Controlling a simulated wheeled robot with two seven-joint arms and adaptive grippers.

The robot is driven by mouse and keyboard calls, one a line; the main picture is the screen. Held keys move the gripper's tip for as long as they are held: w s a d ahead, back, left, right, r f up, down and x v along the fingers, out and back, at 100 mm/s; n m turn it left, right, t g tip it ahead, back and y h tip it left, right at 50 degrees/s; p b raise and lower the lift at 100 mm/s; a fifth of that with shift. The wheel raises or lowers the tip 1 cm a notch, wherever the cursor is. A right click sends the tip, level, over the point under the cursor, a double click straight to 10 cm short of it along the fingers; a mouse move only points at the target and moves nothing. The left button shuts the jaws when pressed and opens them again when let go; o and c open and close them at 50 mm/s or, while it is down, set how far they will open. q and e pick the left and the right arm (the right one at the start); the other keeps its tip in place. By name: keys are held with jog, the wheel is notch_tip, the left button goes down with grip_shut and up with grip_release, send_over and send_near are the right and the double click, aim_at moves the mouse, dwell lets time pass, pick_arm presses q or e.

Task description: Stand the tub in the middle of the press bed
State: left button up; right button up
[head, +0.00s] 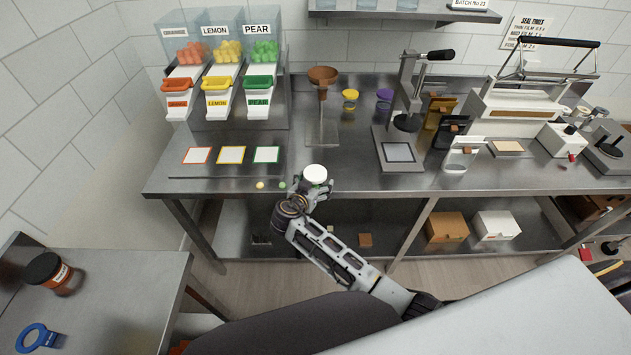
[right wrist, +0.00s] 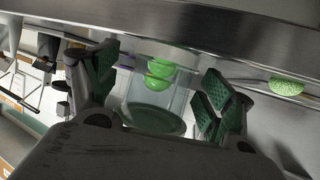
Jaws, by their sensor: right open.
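The tub (head: 315,174) shows in the head view as a small white-topped round container near the front edge of the bench. In the right wrist view the tub (right wrist: 152,100) is clear-walled, with green gummies showing in or through it and a dark green round end towards me. My right gripper (head: 311,187) is open, with its fingers on either side of the tub; finger contact is unclear. The press bed (head: 398,152) is a grey-blue square plate on the lever press (head: 410,95), to the right of the tub, and looks empty. My left gripper is out of view.
A yellow gummy (head: 260,185) and a green gummy (head: 282,185) lie left of the tub at the bench edge. A funnel stand (head: 322,105) is behind it. Bench between tub and press looks clear.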

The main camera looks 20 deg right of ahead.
jog(key=shift+w+d+f, duration=0.15)
jog(key=shift+w, duration=0.1)
dwell(0.3)
jog(key=c, duration=1.5)
jog(key=shift+r+b, duration=0.9)
jog(key=shift+r, duration=4.15)
